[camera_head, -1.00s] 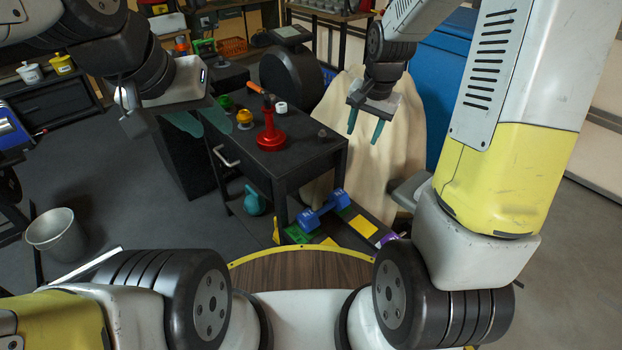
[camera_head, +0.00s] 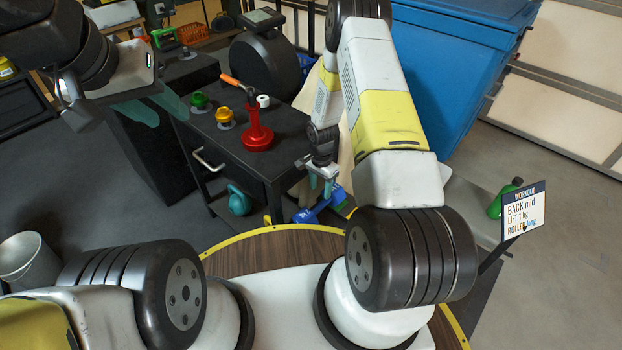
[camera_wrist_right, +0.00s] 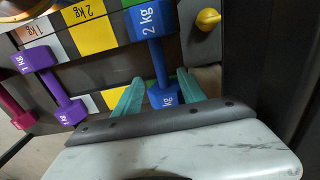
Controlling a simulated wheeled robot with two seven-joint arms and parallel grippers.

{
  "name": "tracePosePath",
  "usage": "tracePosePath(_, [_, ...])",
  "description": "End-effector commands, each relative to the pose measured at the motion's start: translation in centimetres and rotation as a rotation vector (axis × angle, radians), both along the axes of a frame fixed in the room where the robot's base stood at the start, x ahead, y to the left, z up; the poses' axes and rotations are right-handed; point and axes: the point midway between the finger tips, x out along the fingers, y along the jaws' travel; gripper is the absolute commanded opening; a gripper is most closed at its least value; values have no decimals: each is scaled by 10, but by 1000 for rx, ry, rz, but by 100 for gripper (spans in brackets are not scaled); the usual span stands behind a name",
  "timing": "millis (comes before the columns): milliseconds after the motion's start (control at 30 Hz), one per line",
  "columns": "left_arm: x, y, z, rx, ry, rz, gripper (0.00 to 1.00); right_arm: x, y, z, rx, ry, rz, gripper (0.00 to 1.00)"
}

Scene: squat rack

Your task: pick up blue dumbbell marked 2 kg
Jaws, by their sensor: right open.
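The blue dumbbell (camera_wrist_right: 158,62) lies on the dark rack in the right wrist view, with "2 kg" on its far head. Its near head lies between the teal fingers of my right gripper (camera_wrist_right: 160,92), which is open; I cannot tell whether they touch it. In the head view, my right gripper (camera_head: 321,184) points down over the blue dumbbell (camera_head: 304,215), hiding its middle. My left gripper (camera_head: 165,116) is at the upper left, fingers apart and empty, well away from the dumbbell.
A purple 1 kg dumbbell (camera_wrist_right: 48,83) and a crimson one (camera_wrist_right: 14,105) lie to the left on the rack. A dark table (camera_head: 225,150) carries a red stand (camera_head: 258,135). A metal bucket (camera_head: 26,262) stands at left.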

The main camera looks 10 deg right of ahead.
Motion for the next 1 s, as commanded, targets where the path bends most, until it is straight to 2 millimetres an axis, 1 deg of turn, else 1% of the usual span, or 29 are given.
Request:
tracePosePath(33, [0,0,0,0,0,0,36,-2,0,-12,1,4,-1,48])
tracePosePath(133, [0,0,0,0,0,0,36,-1,0,-31,0,3,0,48])
tracePosePath(233, [0,0,0,0,0,0,36,-1,0,-43,0,1,0,48])
tracePosePath(367, [0,0,0,0,0,0,36,0,0,-50,0,1,0,48])
tracePosePath(467, [0,0,0,0,0,0,36,-1,0,-59,0,1,0,48])
tracePosePath(700, [0,0,0,0,0,0,36,-1,0,-99,0,2,0,48])
tracePosePath(833, [0,0,0,0,0,0,36,-1,0,-110,-1,1,0,48])
tracePosePath(1000, [0,0,0,0,0,0,36,0,0,-112,-1,-1,-1,48])
